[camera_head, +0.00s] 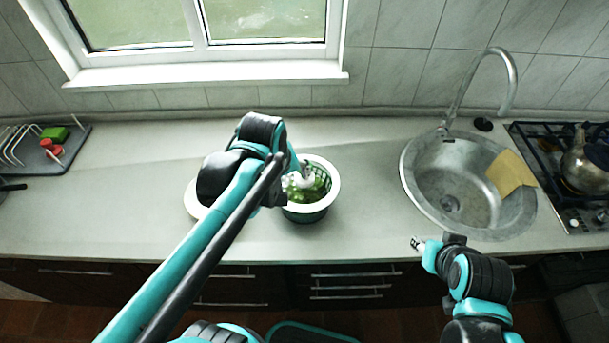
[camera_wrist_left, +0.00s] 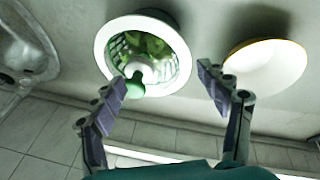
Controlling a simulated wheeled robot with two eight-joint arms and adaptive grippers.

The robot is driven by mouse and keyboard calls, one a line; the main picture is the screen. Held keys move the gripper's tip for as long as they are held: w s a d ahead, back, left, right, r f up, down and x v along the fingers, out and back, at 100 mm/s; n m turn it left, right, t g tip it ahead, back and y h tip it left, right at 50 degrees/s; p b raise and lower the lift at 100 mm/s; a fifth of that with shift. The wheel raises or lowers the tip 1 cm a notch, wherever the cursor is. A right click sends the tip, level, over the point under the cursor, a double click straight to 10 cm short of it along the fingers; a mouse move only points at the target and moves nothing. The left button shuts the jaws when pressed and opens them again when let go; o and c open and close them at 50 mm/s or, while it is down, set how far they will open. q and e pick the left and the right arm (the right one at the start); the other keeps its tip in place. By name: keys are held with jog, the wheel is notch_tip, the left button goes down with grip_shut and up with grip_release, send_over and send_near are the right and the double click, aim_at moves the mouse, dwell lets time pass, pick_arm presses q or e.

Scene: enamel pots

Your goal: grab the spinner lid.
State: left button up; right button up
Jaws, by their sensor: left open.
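The salad spinner (camera_head: 325,210) stands on the counter, with a white rim and a dark green body. Green contents show inside it. In the left wrist view the spinner (camera_wrist_left: 105,50) is below the gripper. A pale hub with a green knob (camera_wrist_left: 135,85) rises over it, apparently the spinner lid's handle; the lid's edge is hard to make out. My right gripper (camera_head: 415,243) is at the counter's front edge, away from the spinner.
A white dish (camera_wrist_left: 265,72) with a yellowish rim sits beside the spinner, mostly hidden by my arm in the head view. The sink (camera_head: 425,200) with a yellow cloth (camera_head: 511,173) is right, near the stove and kettle (camera_head: 588,165). A dish rack (camera_head: 40,150) is far left.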

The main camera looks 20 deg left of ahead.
pick_arm(q)
jog(key=w+n+g+p, duration=0.1)
jog(key=w+n, duration=0.1)
jog(key=w, duration=0.1)
jog(key=w+n+g+p, duration=0.1)
jog(key=w+n, duration=0.2)
jog(key=w+d+n+g+p, duration=0.1)
jog(key=w+n+p, duration=0.1)
jog(key=w+n, duration=0.1)
jog(key=shift+w+d+r+g, duration=0.1)
jog(key=shift+g, duration=0.2)
jog(key=shift+w+f+n, duration=0.2)
jog(key=shift+w+n, duration=0.1)
jog(key=shift+n, duration=0.2)
jog(key=shift+d+f, duration=0.1)
jog(key=shift+f, duration=0.15)
jog(key=f, duration=0.2)
jog(key=f+b, duration=0.1)
jog(key=f, duration=0.2)
jog(key=f+b, duration=0.1)
jog(key=f, duration=0.1)
jog(key=shift+s+d+f, duration=0.1)
jog(key=shift+d+f, duration=0.2)
jog(key=c, duration=1.4)
